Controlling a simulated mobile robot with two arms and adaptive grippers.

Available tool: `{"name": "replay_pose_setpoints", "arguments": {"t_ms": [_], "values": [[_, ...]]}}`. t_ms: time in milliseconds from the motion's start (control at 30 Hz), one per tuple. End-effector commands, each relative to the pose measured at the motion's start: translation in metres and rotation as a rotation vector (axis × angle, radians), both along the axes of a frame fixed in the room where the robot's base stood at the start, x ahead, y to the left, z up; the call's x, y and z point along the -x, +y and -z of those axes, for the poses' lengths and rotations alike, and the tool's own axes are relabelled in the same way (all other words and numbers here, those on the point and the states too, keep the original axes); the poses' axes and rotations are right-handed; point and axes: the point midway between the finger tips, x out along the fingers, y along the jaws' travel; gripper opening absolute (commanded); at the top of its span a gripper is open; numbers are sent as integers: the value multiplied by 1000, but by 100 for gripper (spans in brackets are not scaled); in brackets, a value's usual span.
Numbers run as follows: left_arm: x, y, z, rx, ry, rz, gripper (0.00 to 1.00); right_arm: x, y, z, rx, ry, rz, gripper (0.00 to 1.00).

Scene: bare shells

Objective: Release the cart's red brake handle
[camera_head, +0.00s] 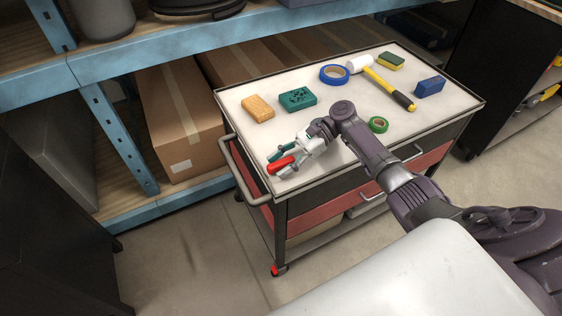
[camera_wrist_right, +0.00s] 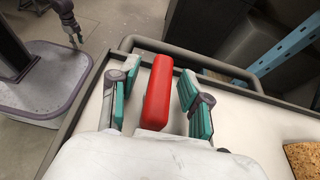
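The red brake handle (camera_head: 281,164) is a thick red bar at the left end of the cart top (camera_head: 232,104). My right gripper (camera_head: 280,162) is open over it, with its teal-padded fingers on either side. In the right wrist view the red handle (camera_wrist_right: 157,92) stands between the open fingers (camera_wrist_right: 157,95), with a gap visible on each side. The handle's near end is hidden behind the white gripper body. My left gripper (camera_wrist_right: 74,32) shows small at the upper left of the wrist view; its finger opening is unclear. It is not in the head view.
A sponge (camera_head: 258,108), teal block (camera_head: 297,99), blue tape (camera_head: 334,74), hammer (camera_head: 389,88), blue block (camera_head: 430,87) and green tape (camera_head: 378,124) lie on the cart. Its push bar (camera_head: 240,172) is at the left. Blue shelving (camera_head: 120,135) with boxes stands behind.

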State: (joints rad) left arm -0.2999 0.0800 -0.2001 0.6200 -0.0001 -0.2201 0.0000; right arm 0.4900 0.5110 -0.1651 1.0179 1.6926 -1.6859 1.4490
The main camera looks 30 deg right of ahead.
Motion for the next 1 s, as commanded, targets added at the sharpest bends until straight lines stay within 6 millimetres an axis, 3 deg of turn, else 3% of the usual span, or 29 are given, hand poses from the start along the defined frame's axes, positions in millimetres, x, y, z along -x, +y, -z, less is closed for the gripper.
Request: {"name": "replay_pose_setpoints", "arguments": {"t_ms": [233,367,800,1000], "values": [[1,2,0,-2,1,0,40,-1,-1,-2,-1,-2,2,48],[1,1,0,-1,1,0,40,-2,-12,-6,0,-2,2,48],[0,0,0,0,0,0,40,-3,-92,-39,0,-2,3,48],[0,0,0,0,0,0,40,-3,-109,-46,-1,-2,1,48]]}}
